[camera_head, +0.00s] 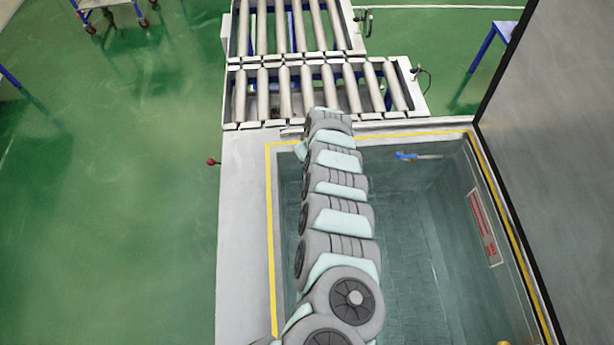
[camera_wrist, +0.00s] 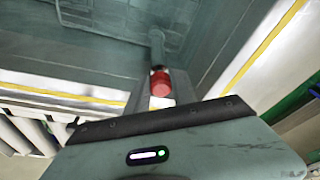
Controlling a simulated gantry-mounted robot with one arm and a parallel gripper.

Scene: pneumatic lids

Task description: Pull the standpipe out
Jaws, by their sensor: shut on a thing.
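In the wrist view, a red cylindrical piece (camera_wrist: 161,84), which looks like the top of the standpipe, sits between the fingers of my gripper (camera_wrist: 160,77). My gripper is shut on it. A grey pipe length (camera_wrist: 157,48) shows beyond the red piece, in line with it, over the tank. I cannot tell whether the pipe's far end is seated or free. In the head view my arm hides the gripper and the red piece.
The tank (camera_head: 272,215) has a yellow-edged rim and tiled inside. A blue-handled fitting (camera_head: 405,156) is at its far wall. A roller conveyor (camera_head: 325,60) stands beyond. A dark panel (camera_head: 560,150) rises at right. A red-knobbed lever (camera_head: 211,162) sticks out at left.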

